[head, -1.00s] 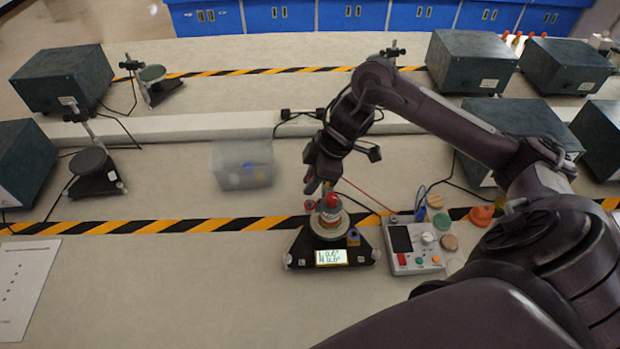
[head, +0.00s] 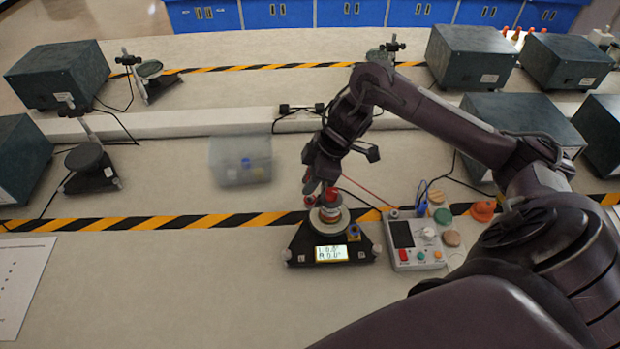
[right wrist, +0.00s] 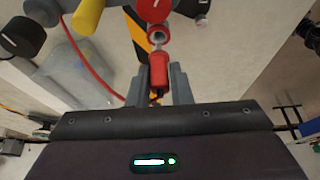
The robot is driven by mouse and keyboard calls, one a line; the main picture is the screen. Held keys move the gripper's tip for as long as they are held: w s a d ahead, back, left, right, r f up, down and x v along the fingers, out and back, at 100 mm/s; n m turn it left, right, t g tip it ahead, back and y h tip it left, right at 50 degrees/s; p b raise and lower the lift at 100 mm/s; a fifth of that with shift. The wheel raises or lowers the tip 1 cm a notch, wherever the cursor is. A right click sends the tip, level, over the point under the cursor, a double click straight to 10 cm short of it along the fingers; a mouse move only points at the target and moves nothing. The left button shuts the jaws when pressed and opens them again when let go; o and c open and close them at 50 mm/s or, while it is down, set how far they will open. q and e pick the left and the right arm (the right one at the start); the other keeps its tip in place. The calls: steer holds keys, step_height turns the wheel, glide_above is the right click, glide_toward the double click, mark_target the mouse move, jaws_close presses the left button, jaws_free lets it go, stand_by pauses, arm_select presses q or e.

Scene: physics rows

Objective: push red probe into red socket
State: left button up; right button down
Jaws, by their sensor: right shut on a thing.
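My right gripper (right wrist: 160,88) is shut on the red probe (right wrist: 158,72), which lies between its two grey fingers in the right wrist view. The red socket (right wrist: 159,31) shows as a red ring with an opening just ahead of the probe. The probe's end is very near the socket; I cannot tell whether they touch. In the head view my right gripper (head: 320,183) is over the black stand with a lit display (head: 331,254), and its fingers hide most of the probe. My left gripper is not in view.
A grey control box (head: 415,242) with knobs and buttons stands right of the stand. A red cable (right wrist: 85,62) runs near the gripper. A translucent bin (head: 240,162) sits behind to the left.

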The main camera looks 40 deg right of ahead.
steer(key=shift+p, duration=0.35)
stand_by(0.3)
steer(key=shift+f+b, duration=0.8)
steer(key=shift+f, duration=0.85)
stand_by(2.1)
steer(key=c, duration=1)
jaws_free()
steer(key=shift+r, duration=0.1)
step_height(320, 180, up, 8)
steer(key=p, duration=0.8)
steer(key=shift+f, duration=0.25)
steer(key=shift+f, duration=0.1)
steer(key=shift+s+a, duration=0.1)
